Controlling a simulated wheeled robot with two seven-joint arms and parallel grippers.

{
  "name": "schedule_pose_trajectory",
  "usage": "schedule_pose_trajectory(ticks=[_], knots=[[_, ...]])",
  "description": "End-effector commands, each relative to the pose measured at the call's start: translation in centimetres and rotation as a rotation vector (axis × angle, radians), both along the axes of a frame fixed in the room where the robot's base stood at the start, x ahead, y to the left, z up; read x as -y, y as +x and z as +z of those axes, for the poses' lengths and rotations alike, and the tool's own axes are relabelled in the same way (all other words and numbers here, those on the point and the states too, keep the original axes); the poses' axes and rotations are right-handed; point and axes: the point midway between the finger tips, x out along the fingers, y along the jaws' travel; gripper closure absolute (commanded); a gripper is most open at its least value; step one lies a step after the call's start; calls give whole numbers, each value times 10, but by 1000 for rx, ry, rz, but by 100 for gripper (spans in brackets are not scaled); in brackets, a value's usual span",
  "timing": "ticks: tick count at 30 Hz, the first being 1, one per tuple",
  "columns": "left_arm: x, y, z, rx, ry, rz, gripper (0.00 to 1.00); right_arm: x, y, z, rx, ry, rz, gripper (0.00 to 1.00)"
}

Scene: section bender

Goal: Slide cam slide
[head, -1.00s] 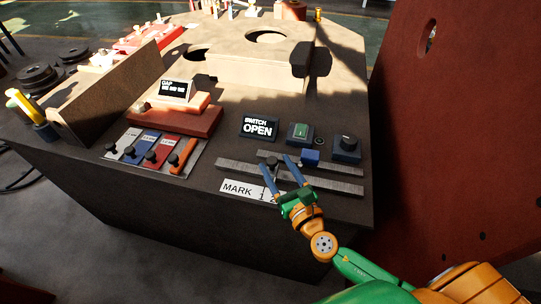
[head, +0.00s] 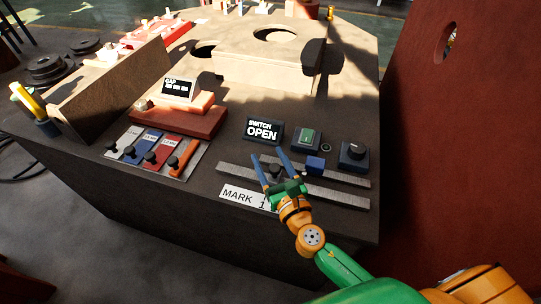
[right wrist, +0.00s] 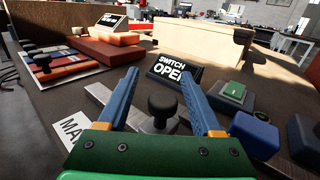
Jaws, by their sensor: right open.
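The cam slide shows as a black knob (head: 275,169) on a metal piece between two grey rails (head: 338,177) on the bench top. In the right wrist view the round black knob (right wrist: 162,104) stands between the blue fingers. My right gripper (head: 267,153) is open, with one finger on each side of the knob and the tips reaching past it. I cannot tell whether either finger touches it. A dark blue block (head: 315,164) sits to the right of the knob by the far rail. A sign behind reads SWITCH OPEN (head: 263,130). My left gripper is not in view.
A green button box (head: 306,138) and a black knob box (head: 354,154) stand behind right. Coloured sliders (head: 155,150) lie left. A large red-brown panel (head: 465,150) rises right.

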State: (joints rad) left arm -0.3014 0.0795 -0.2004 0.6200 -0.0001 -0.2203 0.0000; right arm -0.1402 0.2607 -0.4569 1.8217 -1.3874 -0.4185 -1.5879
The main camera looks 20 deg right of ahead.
Motion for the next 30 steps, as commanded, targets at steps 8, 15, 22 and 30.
schedule_pose_trajectory(ticks=[8,15,22,30], knots=[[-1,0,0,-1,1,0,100,0,5,0,0,0,0,33],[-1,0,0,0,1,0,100,0,5,0,0,0,0,98],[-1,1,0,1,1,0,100,0,4,0,-1,0,0,100],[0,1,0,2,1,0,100,0,4,-1,-1,1,0,100]])
